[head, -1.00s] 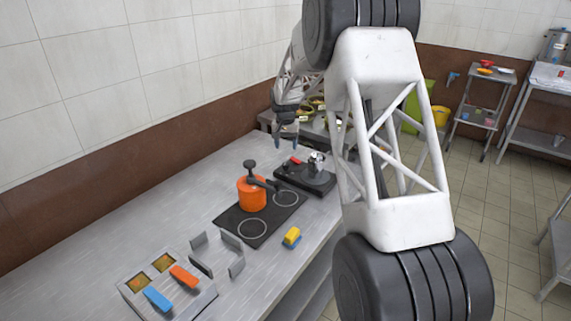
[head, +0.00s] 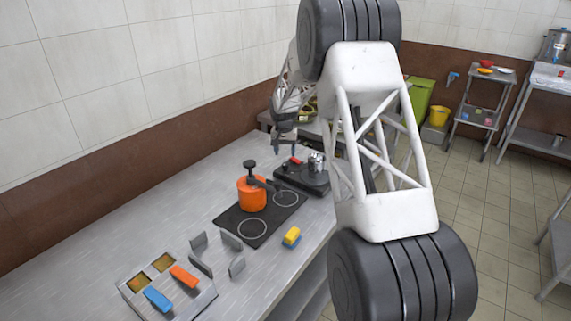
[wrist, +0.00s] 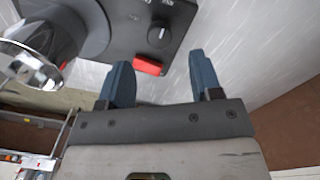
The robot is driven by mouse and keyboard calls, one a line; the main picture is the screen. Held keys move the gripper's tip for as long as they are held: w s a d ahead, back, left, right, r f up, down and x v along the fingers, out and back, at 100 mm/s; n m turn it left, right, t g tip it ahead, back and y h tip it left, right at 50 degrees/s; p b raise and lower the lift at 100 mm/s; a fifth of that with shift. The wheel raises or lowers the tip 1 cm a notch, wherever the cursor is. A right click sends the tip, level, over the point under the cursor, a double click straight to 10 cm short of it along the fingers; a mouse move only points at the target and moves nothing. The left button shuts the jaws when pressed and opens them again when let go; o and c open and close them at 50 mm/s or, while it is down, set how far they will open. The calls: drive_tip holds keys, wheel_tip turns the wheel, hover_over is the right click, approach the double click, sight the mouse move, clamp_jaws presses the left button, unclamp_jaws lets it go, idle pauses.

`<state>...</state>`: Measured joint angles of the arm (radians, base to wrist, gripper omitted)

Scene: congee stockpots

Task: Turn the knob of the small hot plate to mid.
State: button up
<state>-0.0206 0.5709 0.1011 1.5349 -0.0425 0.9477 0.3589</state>
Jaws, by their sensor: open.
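The small hot plate (head: 290,178) is a black unit at the far end of the steel counter. The wrist view shows its black panel (wrist: 125,35) with a round black knob (wrist: 159,34), pale markings beside it and a red block (wrist: 148,66) at the panel's edge. The exact setting of the knob is hard to read. My gripper (head: 285,151) is above the hot plate's left side in the head view. In the wrist view my gripper (wrist: 160,62) has its two blue fingers apart, with nothing between them; the knob lies beyond the fingertips, untouched.
A shiny metal vessel (head: 315,160) stands on the hot plate. An orange pot (head: 251,195) sits on a black two-ring cooktop (head: 238,231) nearby. The counter's left is clear.

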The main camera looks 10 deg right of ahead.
sight(285, 164)
drive_tip(key=shift+d+f, duration=0.1)
drive_tip(key=shift+f, duration=2.95)
drive_tip(key=c, duration=0.9)
